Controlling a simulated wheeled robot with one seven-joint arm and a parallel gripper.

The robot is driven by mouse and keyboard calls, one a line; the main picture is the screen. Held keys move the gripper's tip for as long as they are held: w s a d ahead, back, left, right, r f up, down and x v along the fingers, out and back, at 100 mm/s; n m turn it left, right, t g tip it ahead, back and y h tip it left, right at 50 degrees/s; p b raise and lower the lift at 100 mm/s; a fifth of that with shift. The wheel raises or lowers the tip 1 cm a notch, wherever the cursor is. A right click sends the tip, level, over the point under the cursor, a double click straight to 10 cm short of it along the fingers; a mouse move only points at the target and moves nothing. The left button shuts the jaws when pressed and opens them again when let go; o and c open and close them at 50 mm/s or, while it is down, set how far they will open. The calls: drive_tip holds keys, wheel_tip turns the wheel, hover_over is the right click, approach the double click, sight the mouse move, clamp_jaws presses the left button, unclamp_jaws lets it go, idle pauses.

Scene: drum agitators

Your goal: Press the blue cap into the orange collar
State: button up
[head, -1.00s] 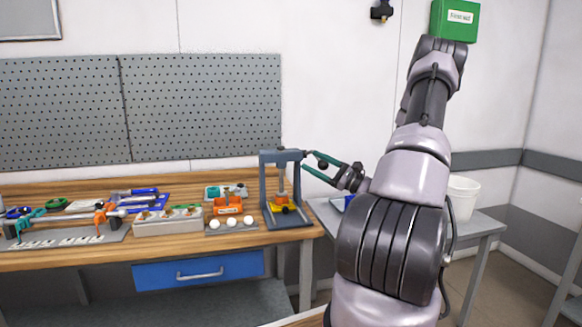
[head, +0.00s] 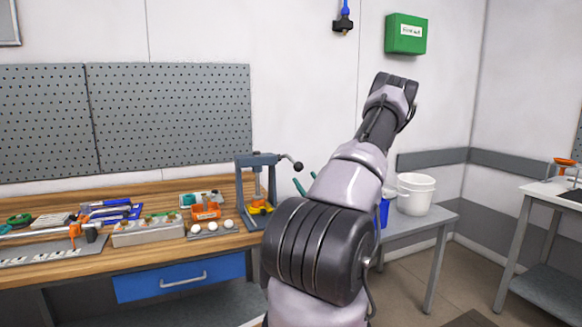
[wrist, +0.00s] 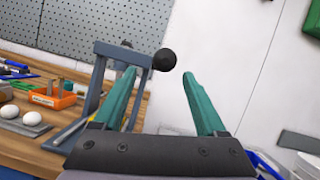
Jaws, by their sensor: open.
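A grey bench press (head: 241,185) stands at the right end of the wooden bench. Its lever ends in a black knob (head: 298,166) that sticks out to the right. An orange and yellow part (head: 259,207) sits on the press base; I cannot make out a separate collar or a blue cap there. My gripper (head: 305,181) is open and empty, its teal fingers just right of and below the knob. In the wrist view the knob (wrist: 164,60) appears between the spread fingertips (wrist: 158,75), with the press frame (wrist: 98,75) to the left; contact is not visible.
A grey tray (head: 146,232) and tools are further left. A side table with white buckets (head: 416,194) stands right of the bench, behind my arm.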

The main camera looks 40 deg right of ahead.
sight(296, 165)
drive_tip(key=shift+w+d+f+m+h, duration=0.15)
drive_tip(key=shift+d+m+h, duration=0.15)
drive_tip(key=shift+d, duration=0.05)
drive_tip(key=x, duration=1)
drive_tip(key=shift+w, duration=0.1)
drive_tip(key=shift+c, duration=0.3)
clamp_jaws()
idle(0.7)
